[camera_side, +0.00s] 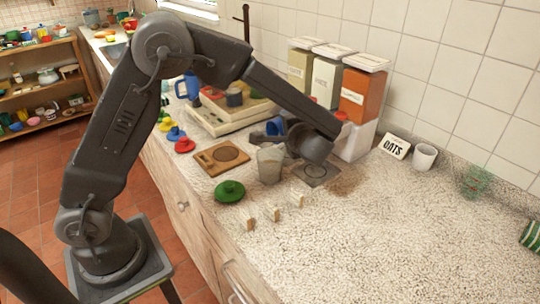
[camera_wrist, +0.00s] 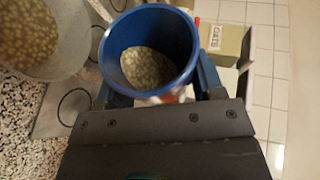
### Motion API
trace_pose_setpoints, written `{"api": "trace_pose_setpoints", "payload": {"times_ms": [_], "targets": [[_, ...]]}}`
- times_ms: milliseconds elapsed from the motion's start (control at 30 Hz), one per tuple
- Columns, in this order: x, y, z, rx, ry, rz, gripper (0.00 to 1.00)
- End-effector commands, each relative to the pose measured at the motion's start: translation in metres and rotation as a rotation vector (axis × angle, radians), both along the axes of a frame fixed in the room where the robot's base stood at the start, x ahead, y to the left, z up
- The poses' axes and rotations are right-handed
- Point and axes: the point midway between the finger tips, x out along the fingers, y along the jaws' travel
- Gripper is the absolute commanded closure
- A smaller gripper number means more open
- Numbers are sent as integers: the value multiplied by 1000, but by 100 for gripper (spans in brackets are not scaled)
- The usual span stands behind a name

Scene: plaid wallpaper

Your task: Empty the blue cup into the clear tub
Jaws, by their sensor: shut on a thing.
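The blue cup (camera_wrist: 122,84) is held between the blue fingers of my gripper (camera_wrist: 158,78) in the wrist view. Beige pieces like beans or grains lie inside it. In the side view the cup (camera_side: 274,126) is partly hidden by my gripper (camera_side: 283,131), just above and behind the clear tub. The clear tub (camera_side: 270,165) stands on the speckled counter. In the wrist view the tub (camera_wrist: 76,52) is at the upper left, beside the cup and apart from it, with similar beige pieces in it.

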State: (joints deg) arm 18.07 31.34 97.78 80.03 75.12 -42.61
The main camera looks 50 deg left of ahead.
Motion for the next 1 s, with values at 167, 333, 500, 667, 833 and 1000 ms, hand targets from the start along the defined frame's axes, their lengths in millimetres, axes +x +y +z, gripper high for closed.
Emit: {"api": "trace_pose_setpoints", "payload": {"times_ms": [167, 333, 500, 667, 833, 1000], "targets": [[-3, 0, 3, 1, -69, -1, 64], [-5, 0, 6, 3, -138, -1, 64], [-8, 0, 0, 1, -217, -2, 64], [-12, 0, -3, 2, -313, -1, 64], [-13, 0, -2, 2, -339, 0, 64], [-14, 0, -1, 2, -357, 0, 64]]}}
